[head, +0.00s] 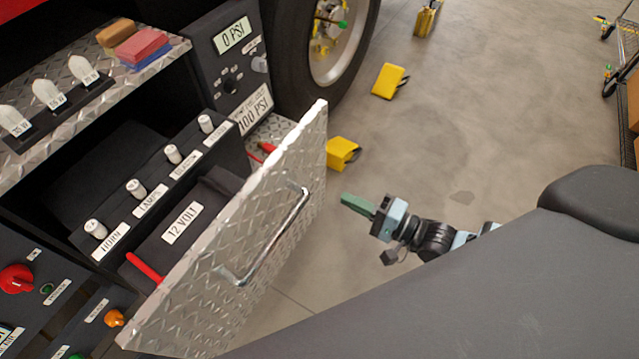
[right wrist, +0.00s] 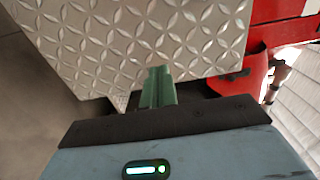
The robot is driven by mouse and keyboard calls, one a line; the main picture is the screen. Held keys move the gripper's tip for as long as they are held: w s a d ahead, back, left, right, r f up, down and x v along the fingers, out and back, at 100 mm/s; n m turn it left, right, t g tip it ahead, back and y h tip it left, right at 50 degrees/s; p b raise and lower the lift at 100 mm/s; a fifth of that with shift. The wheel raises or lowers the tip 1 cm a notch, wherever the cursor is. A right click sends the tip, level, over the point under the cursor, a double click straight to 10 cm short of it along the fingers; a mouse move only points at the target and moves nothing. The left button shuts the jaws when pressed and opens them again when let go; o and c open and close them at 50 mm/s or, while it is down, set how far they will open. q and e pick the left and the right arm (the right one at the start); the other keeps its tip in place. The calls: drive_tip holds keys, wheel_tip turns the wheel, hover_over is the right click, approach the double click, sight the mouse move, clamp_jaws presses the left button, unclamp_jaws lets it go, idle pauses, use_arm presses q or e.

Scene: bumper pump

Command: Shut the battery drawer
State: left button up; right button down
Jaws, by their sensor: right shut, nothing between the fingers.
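The battery drawer (head: 245,230) stands pulled out in the head view. Its front is a diamond-plate panel with a chrome handle (head: 275,240). Inside it is a dark battery labelled "12 VOLT" (head: 183,222), with red parts at its ends. My right gripper (head: 346,200) is shut and empty, to the right of the panel, its green fingers pointing toward it. In the right wrist view the diamond-plate panel (right wrist: 150,40) fills the space beyond the shut green fingers (right wrist: 157,72); I cannot tell whether they touch it. My left gripper is not in view.
A switch row (head: 150,185) labelled with HORN and LAMPS runs beside the drawer. A "0 PSI" gauge panel (head: 228,60) and a large tire (head: 290,60) stand behind. Yellow blocks (head: 342,153) lie on the floor. The floor right of the drawer is mostly clear.

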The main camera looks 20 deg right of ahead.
sight(307, 180)
drive_tip(key=x, duration=0.8)
drive_tip(key=shift+w+a, duration=0.1)
